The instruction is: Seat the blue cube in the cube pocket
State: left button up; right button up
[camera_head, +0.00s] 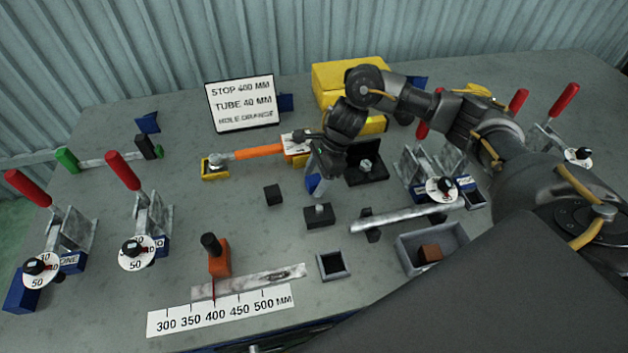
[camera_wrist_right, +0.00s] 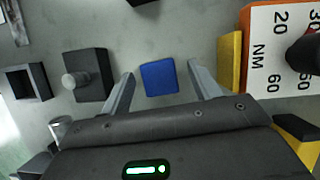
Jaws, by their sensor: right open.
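The blue cube (camera_wrist_right: 159,78) lies between the two spread fingers of my right gripper (camera_wrist_right: 160,70) in the right wrist view, with a gap on either side. In the head view the blue cube (camera_head: 312,184) is partly hidden by my right gripper (camera_head: 318,184), which is open and points down at the table. A dark, square, open-topped pocket (camera_head: 332,265), which looks like the cube pocket, stands empty nearer the front edge. It also shows in the right wrist view (camera_wrist_right: 24,83) at the left. My left gripper is in neither view.
A dark block with a peg (camera_head: 319,214) stands between cube and pocket. A grey tray (camera_head: 432,247) holds a brown cube (camera_head: 430,253). An orange tool (camera_head: 258,151) lies beside the gripper. A long bar (camera_head: 405,216) lies to the right. Red-handled clamps (camera_head: 133,220) stand left.

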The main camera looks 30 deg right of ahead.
jog(key=shift+a+f, duration=0.2)
jog(key=shift+f, duration=0.25)
jog(key=c, duration=1.1)
jog(key=shift+r, duration=0.1)
